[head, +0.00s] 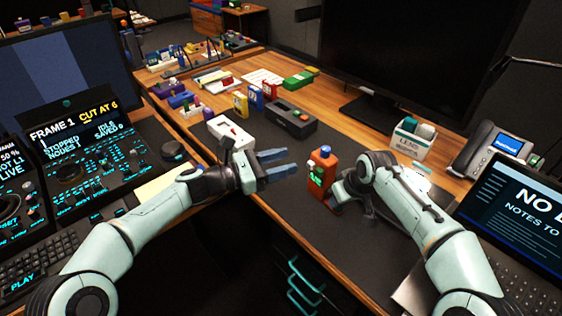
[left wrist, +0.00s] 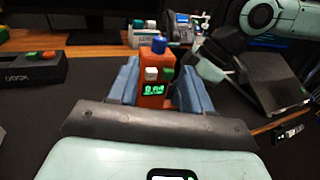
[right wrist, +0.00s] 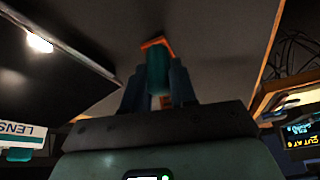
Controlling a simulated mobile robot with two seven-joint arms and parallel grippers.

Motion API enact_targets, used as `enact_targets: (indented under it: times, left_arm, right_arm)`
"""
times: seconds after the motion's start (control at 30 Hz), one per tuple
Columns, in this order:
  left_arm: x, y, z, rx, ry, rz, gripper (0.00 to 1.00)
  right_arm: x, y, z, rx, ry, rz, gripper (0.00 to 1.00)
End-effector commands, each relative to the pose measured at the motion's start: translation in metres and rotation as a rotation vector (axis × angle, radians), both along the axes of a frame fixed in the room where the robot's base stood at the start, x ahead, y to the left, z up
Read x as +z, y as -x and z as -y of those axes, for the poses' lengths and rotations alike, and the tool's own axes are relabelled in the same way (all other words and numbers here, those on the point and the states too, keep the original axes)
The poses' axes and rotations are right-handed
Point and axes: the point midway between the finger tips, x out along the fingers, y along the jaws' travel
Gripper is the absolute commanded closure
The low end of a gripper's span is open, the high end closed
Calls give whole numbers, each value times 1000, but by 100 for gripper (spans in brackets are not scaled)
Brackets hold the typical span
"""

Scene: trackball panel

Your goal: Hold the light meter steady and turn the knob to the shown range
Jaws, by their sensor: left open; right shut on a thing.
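The light meter (head: 321,178) is an orange upright body with a blue knob (head: 325,151) on top and a green display. In the left wrist view the meter (left wrist: 150,101) shows its lit display (left wrist: 153,88), with a white and a green button above it; the reading is too small to be sure of. My right gripper (head: 338,188) is shut on the meter from its right side. In the right wrist view a teal part (right wrist: 158,72) and some orange show between its fingers. My left gripper (head: 287,163) is open and empty, left of the meter, its fingers pointing towards it.
A dark box with buttons (head: 291,119) and a white device (head: 229,130) lie behind my left gripper. A lens box (head: 411,140), a phone (head: 487,150) and a laptop (head: 515,205) stand at the right. The dark mat (head: 290,222) is clear in front of the meter.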

Motion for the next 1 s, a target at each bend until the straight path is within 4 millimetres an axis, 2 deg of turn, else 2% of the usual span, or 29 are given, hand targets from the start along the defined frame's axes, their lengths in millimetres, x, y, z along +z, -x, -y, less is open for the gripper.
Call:
enact_targets:
  times: [0.37,1.0]
  left_arm:
    - [1,0,-1,1,0,0,51]
    - [18,20,-42,2,0,1,51]
  right_arm:
    - [1,0,0,0,-1,2,100]
    - [1,0,0,0,-1,2,100]
